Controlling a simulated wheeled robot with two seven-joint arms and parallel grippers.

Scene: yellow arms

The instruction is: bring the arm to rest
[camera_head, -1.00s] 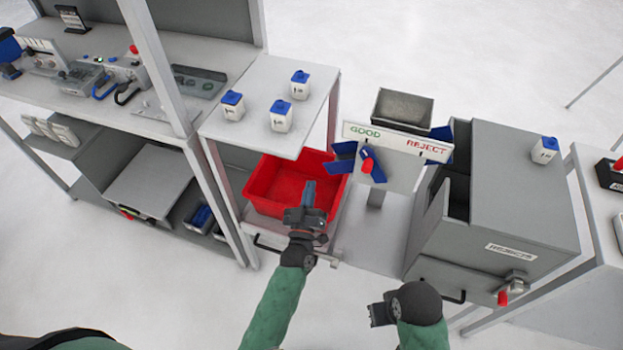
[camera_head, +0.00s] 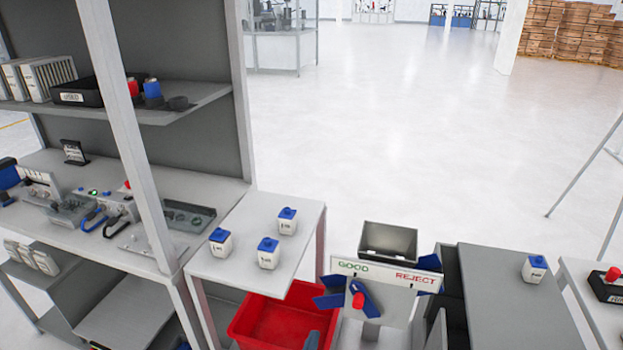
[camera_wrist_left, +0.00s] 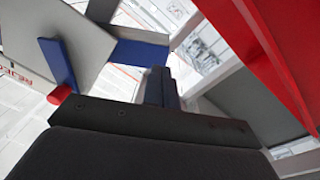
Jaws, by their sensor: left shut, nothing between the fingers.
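My left gripper (camera_head: 312,341) shows only as a dark tip at the bottom edge of the head view, in front of the red bin (camera_head: 262,322). In the left wrist view my left gripper (camera_wrist_left: 160,88) is shut, its two dark fingers together and empty. The red bin (camera_wrist_left: 258,45) fills the upper right there, apart from the fingers. The GOOD/REJECT sign (camera_head: 388,273) with blue flaps and a red knob (camera_head: 357,300) stands right of the bin. My right gripper is out of view.
Several white bottles with blue caps stand on the small table (camera_head: 225,265); another bottle (camera_head: 535,268) stands on the grey cabinet (camera_head: 500,300) at right. A shelf bench (camera_head: 215,165) with devices is at left. Open floor (camera_head: 390,130) lies beyond.

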